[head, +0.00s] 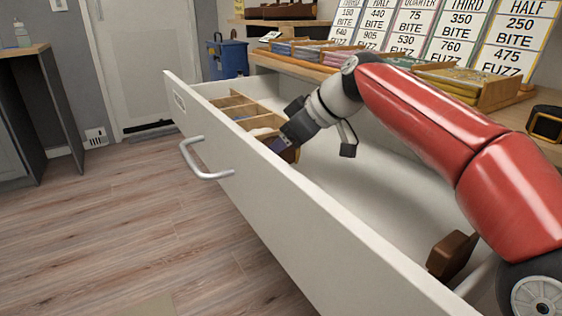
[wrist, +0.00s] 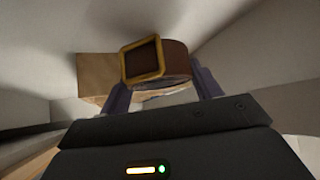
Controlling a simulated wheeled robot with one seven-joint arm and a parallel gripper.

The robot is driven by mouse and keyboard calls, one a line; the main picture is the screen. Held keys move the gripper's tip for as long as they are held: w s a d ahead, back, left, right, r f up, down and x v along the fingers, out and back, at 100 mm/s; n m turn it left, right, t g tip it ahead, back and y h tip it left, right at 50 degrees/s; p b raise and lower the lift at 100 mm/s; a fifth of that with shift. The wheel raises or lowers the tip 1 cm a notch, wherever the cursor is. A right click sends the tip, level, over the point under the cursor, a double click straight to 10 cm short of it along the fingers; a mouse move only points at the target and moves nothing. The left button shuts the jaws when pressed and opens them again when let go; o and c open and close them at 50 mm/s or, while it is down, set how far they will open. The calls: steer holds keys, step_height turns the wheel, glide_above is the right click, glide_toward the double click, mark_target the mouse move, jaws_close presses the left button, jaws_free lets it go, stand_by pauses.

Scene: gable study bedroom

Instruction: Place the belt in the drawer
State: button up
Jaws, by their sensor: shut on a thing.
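The belt (wrist: 176,62) is a rolled brown strap with a square gold-rimmed buckle, seen in the wrist view. My gripper (wrist: 162,90) is shut on it, with one dark finger on each side. In the head view my gripper (head: 284,143) points down inside the open white drawer (head: 290,210), close to the drawer's front wall and the wooden divider tray. The belt is mostly hidden there by my gripper and the drawer front. Whether the belt touches the drawer floor cannot be told.
The wooden divider tray (head: 236,101) fills the drawer's far end. A brown block-like object (head: 453,253) is at the drawer's near end. A silver handle (head: 203,163) sticks out in front. Price boards and wooden trays (head: 470,83) stand above. The floor (head: 120,215) is clear.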

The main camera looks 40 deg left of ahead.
steer(key=shift+f+b, duration=0.35)
steer(key=shift+f, duration=1.1)
steer(key=shift+f, duration=0.1)
steer(key=o, duration=1.1)
steer(key=shift+c, duration=0.2)
steer(key=shift+d+r, duration=0.1)
steer(key=shift+r, duration=0.15)
steer(key=p+v, duration=0.2)
steer(key=v, duration=0.9)
steer(key=shift+d+r, duration=0.2)
steer(key=shift+d, duration=0.1)
